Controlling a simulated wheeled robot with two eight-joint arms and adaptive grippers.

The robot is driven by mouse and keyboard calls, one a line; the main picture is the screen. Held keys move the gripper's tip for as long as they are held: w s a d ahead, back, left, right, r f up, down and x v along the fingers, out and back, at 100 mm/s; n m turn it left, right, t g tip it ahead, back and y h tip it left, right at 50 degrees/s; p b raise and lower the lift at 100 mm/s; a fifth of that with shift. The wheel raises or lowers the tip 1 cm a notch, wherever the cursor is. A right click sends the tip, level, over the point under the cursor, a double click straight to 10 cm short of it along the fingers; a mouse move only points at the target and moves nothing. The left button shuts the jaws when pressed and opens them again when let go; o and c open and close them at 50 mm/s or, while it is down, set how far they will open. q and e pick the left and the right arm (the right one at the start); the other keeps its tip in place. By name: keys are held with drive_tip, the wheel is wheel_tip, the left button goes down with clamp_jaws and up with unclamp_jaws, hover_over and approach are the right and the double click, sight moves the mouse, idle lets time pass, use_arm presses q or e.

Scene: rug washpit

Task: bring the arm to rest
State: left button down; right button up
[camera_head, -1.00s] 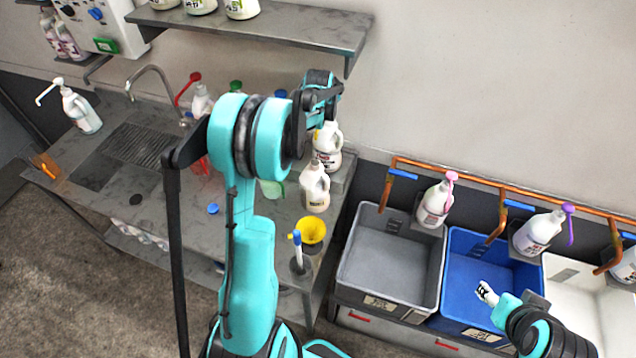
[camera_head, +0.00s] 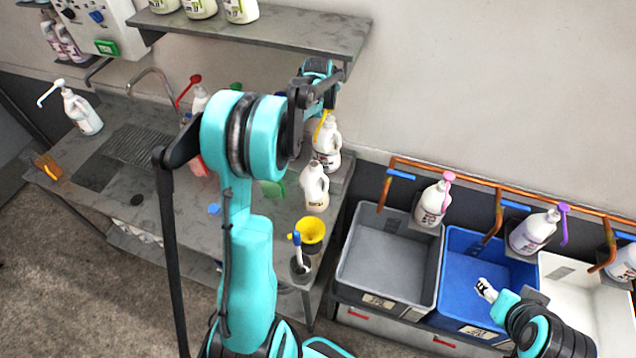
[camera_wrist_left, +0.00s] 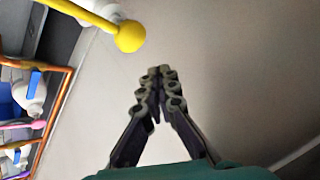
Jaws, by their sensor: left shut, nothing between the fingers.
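My left arm (camera_head: 245,270) rises through the middle of the head view and bends over the workbench towards the wall. Its wrist (camera_head: 318,85) is near the shelf's right end, and its fingers are hidden there. In the left wrist view my left gripper (camera_wrist_left: 157,78) is shut and empty, with its fingertips together in front of the bare wall. A yellow pump nozzle (camera_wrist_left: 130,36) shows just above and left of the fingertips, apart from them. My right gripper (camera_head: 485,290) is over the blue bin at lower right, small, its fingers unclear.
White jugs (camera_head: 315,187) and a yellow funnel (camera_head: 310,235) stand on the workbench (camera_head: 110,205) by the left arm. A shelf (camera_head: 270,32) is above. A grey bin (camera_head: 385,265), a blue bin (camera_head: 465,255) and a white bin (camera_head: 590,290) sit right, below orange pipes (camera_head: 480,180).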

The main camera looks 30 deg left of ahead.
use_arm(q)
drive_tip(key=shift+s+d+f+b, duration=0.15)
drive_tip(key=shift+d+f+b, duration=0.1)
drive_tip(key=shift+b, duration=0.1)
drive_tip(key=s+d+f+n+h+b, duration=0.1)
drive_tip(key=s+d+f+b, duration=0.4)
drive_tip(key=s+d+b, duration=0.3)
drive_tip(key=s+d+f+n+h+b, duration=0.1)
drive_tip(key=s+d+f+b, duration=0.3)
drive_tip(key=s+d+b, duration=0.4)
drive_tip(key=s+d+f+n+b, duration=0.1)
drive_tip(key=s+d+f+b, duration=0.2)
drive_tip(key=s+f+b, duration=0.2)
drive_tip(key=s+d+f+n+g+b, duration=0.1)
drive_tip(key=s+d+f+b, duration=0.2)
drive_tip(key=s+f+b, duration=0.3)
drive_tip(key=s+d+f+n+h+b, duration=0.1)
drive_tip(key=s+d+f+b, duration=0.2)
drive_tip(key=s+f, duration=0.7)
wheel_tip(320, 180, down, 2)
drive_tip(key=b, duration=0.2)
drive_tip(key=shift+s+d+g+b, duration=0.2)
drive_tip(key=shift+d+g+b, duration=0.1)
drive_tip(key=shift+d+b, duration=0.1)
drive_tip(key=shift+f, duration=0.1)
